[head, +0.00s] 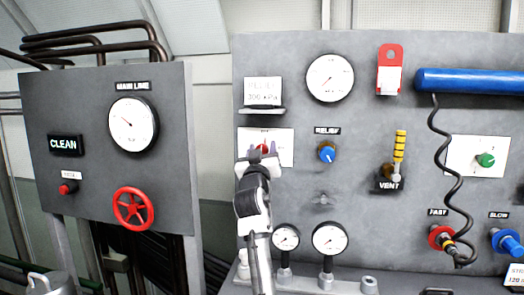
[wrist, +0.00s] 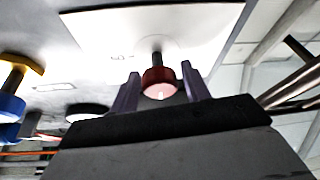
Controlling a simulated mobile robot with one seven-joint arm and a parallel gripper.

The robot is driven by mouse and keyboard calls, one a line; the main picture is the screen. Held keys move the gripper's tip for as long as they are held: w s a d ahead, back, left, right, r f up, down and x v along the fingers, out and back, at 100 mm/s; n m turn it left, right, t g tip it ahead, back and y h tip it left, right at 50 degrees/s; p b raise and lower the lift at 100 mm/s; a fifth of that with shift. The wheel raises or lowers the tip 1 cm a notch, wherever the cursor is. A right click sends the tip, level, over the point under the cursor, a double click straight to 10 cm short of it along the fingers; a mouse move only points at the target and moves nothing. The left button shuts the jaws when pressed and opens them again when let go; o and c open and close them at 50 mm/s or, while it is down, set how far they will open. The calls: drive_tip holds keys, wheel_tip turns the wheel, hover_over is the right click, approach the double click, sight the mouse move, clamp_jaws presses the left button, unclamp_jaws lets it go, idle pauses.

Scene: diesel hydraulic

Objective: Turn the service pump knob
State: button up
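A red knob (head: 263,147) sits on a white plate (head: 284,135) on the grey panel, left of the blue relay knob. No readable label names it as the service pump knob. My gripper (head: 262,153) is in front of the plate and partly covers the knob. In the wrist view the red knob (wrist: 160,83) is on a dark shaft between my two fingers (wrist: 161,77). The fingers are apart, with a visible gap on each side of the knob. I cannot tell how deep the knob lies between them.
The blue relay knob (head: 327,153) is close on the right. A small shelf with a sign (head: 263,93) is above, and gauges (head: 329,239) stand below. A left panel has a red handwheel (head: 133,207). A coiled black hose (head: 441,150) hangs at right.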

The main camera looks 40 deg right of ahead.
drive_tip(key=c, duration=0.7)
